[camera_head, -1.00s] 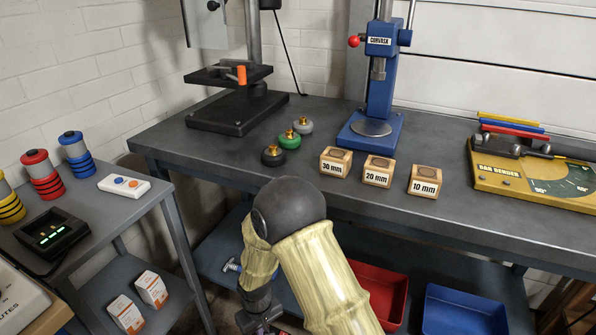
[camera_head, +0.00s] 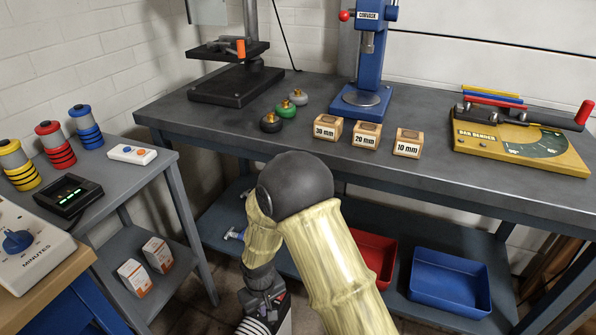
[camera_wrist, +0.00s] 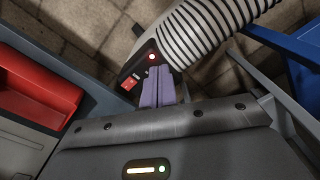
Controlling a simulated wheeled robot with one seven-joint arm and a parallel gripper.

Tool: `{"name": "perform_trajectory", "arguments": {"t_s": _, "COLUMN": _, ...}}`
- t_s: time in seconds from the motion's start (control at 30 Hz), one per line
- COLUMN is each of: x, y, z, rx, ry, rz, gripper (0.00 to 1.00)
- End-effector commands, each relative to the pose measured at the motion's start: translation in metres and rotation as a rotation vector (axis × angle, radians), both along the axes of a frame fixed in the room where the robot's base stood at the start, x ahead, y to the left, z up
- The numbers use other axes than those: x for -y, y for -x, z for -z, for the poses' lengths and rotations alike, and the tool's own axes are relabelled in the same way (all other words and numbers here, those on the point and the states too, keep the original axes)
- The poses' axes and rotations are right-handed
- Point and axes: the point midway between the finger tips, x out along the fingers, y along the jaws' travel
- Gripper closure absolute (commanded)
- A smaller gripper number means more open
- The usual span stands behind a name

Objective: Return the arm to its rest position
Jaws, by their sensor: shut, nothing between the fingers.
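My arm (camera_head: 325,262) is bent in front of the workbench, with its dark elbow (camera_head: 293,184) at the top and the forearm pointing down. My gripper (camera_wrist: 158,86) shows in the wrist view as two purple fingers close together with nothing between them. It is low, over the floor, near a dark part with a red light and a ribbed grey hose that may be my own body. I cannot tell whether they touch. In the head view the fingertips cannot be made out at the bottom edge.
The workbench (camera_head: 230,125) stands ahead with a blue press (camera_head: 370,60), wooden blocks and a bar bender (camera_head: 520,140). A red bin (camera_head: 375,255) and blue bin (camera_head: 450,280) sit on its lower shelf. A side table (camera_head: 110,185) and timer (camera_head: 30,245) are left.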

Motion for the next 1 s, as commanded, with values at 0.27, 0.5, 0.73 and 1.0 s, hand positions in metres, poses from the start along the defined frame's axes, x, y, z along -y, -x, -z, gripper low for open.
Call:
{"name": "perform_trajectory", "arguments": {"t_s": 0.27, "x": 0.033, "y": -0.008, "z": -0.035, "rx": 0.029, "ry": -0.010, "rz": 0.074, "gripper": 1.00}}
{"name": "perform_trajectory", "arguments": {"t_s": 0.5, "x": 0.084, "y": -0.010, "z": -0.081, "rx": 0.066, "ry": -0.023, "rz": 0.188, "gripper": 1.00}}
{"name": "perform_trajectory", "arguments": {"t_s": 0.73, "x": 0.157, "y": 0.009, "z": -0.139, "rx": 0.125, "ry": -0.042, "rz": 0.361, "gripper": 1.00}}
{"name": "perform_trajectory", "arguments": {"t_s": 1.0, "x": 0.213, "y": 0.047, "z": -0.178, "rx": 0.177, "ry": -0.059, "rz": 0.517, "gripper": 1.00}}
